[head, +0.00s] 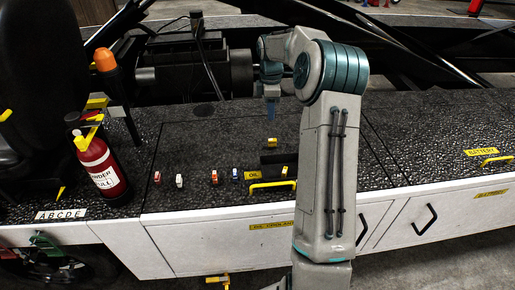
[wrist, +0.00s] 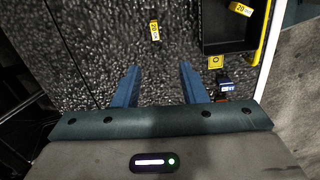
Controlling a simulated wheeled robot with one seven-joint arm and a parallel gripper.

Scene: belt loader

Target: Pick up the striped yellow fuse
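Two small yellow fuses are in view, and I cannot clearly tell which is striped. One yellow fuse (head: 272,142) lies on the black textured deck; in the wrist view this fuse (wrist: 155,30) lies beyond my fingertips, with dark markings. The other yellow fuse (head: 284,171) is at the black tray; it also shows in the wrist view (wrist: 241,9) at top right. My gripper (wrist: 159,68) is open and empty, its two blue fingers apart above the deck. In the head view my gripper (head: 271,115) hangs behind the first fuse.
A black tray (wrist: 228,47) and yellow handle (head: 272,184) are near the deck's front edge. A fire extinguisher (head: 102,170) stands at left. Deck around the first fuse is clear.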

